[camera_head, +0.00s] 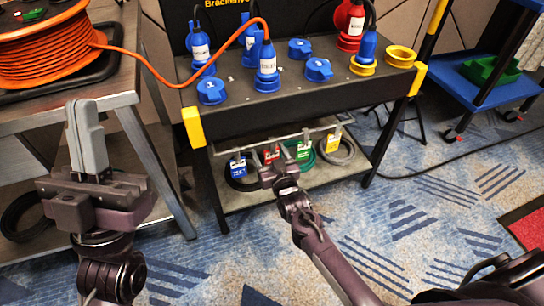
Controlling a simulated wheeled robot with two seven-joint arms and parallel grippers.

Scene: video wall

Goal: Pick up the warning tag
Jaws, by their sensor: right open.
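Several warning tags hang in a row on a rail under the black bench: a blue tag (238,168), a red tag (271,154), a green tag (303,151) and a yellow tag (332,143). I cannot tell which one is meant. My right gripper (272,168) is open, just in front of the blue and red tags and slightly below the red one. Its fingertips are hard to make out, and I see nothing held. My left gripper (87,108) points up at the left, its grey fingers together and empty, far from the tags.
The bench (290,105) carries blue, red and yellow connectors. Coiled cables lie on its lower shelf (235,199). A side table (120,80) with an orange cable reel (45,50) stands left. A blue cart (480,92) stands right. Carpet in front is mostly free.

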